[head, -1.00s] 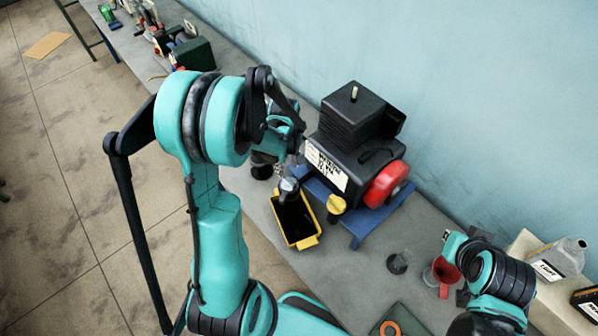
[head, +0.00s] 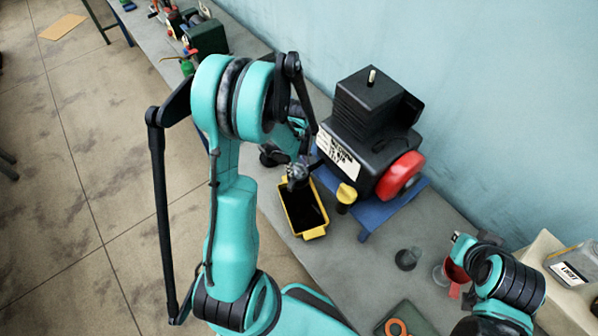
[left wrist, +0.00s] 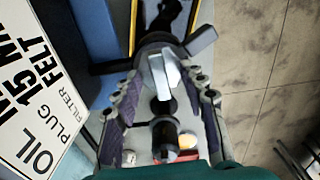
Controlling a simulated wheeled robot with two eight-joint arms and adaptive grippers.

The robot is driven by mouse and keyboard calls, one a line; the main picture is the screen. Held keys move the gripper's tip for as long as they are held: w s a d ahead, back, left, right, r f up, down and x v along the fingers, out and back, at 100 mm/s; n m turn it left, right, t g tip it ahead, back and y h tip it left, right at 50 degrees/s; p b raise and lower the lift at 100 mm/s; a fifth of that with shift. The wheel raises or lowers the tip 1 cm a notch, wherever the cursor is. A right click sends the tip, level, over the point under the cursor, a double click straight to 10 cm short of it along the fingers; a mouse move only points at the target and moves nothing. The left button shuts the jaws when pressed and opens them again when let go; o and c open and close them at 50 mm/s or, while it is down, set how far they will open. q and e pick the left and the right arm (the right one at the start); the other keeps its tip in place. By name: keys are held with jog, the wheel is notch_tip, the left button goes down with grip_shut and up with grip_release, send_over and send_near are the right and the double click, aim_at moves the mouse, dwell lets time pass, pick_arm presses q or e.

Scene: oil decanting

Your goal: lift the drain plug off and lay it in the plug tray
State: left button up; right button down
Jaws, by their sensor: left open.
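My left gripper (head: 297,178) is over the near end of the engine, above the back end of the yellow-rimmed drain pan (head: 317,233). In the left wrist view its two padded fingers (left wrist: 168,84) are apart. A part with a pale upright tab and a dark crossbar, apparently the drain plug (left wrist: 166,68), shows between the fingertips; I cannot tell whether they touch it. I cannot pick out the plug tray with certainty. My right gripper (head: 460,248) is partly hidden by its own arm, beside a red funnel-like vessel (head: 455,277).
The black engine (head: 350,105) with a red end stands on a blue stand (head: 392,212). A yellow-topped part (head: 346,194) is beside the pan. A dark cup (head: 407,259) and a green tray (head: 418,318) with an orange ring lie nearer. Bench between is clear.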

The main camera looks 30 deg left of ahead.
aim_at(298, 167)
pick_arm(q)
grip_shut()
jog(key=shift+r, duration=0.15)
jog(key=shift+r+p, duration=0.35)
jog(key=shift+r, duration=0.3)
jog(key=shift+r+p, duration=1.5)
jog(key=shift+r, duration=0.95)
